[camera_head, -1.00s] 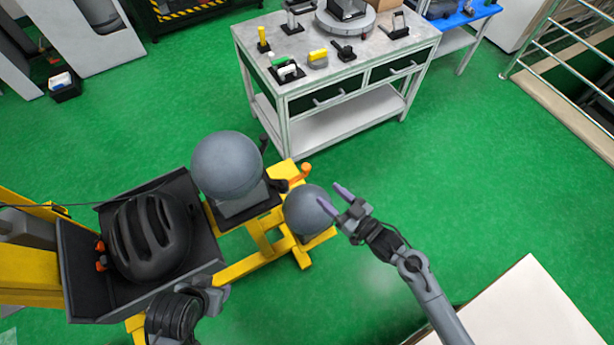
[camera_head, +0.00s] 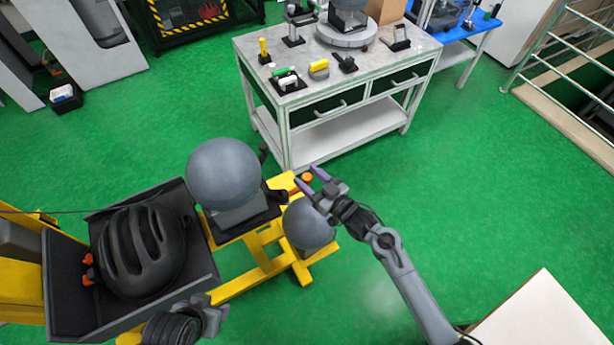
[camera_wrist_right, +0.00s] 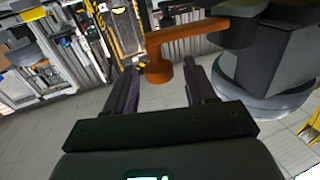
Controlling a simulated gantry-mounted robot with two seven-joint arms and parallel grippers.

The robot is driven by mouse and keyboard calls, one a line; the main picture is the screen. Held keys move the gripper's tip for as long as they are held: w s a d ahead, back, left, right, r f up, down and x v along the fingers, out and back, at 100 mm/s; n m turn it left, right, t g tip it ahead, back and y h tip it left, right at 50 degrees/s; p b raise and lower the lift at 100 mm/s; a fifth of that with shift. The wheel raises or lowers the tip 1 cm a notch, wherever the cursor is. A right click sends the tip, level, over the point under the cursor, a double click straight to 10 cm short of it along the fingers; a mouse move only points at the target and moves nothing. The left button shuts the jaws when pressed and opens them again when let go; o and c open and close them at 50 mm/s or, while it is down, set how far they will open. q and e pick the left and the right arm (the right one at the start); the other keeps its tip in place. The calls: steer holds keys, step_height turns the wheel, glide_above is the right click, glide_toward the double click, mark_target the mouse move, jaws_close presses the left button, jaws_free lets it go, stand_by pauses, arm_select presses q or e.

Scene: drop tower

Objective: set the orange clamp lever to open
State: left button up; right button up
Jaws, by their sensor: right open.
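The orange clamp lever (camera_head: 306,177) shows in the head view at the right side of the yellow stand, partly hidden by my right gripper. In the right wrist view the lever (camera_wrist_right: 192,38) runs across the top, with its round knob end (camera_wrist_right: 158,71) hanging between the fingers. Its other end meets a dark mount. My right gripper (camera_head: 311,181) is open around the knob end; the wrist view also shows its fingers (camera_wrist_right: 160,84) apart, with a gap on each side. I cannot tell whether they touch it. My left gripper (camera_head: 213,316) is low in the head view, its jaws unclear.
A large grey ball (camera_head: 224,172) sits on the yellow stand (camera_head: 262,257), beside a smaller grey ball (camera_head: 306,226) close under my right gripper. A black tray (camera_head: 80,322) holds a black helmet (camera_head: 142,252). A workbench (camera_head: 300,60) stands behind.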

steer(key=shift+w+a, duration=0.45)
steer(key=shift+c, duration=0.3)
jaws_close()
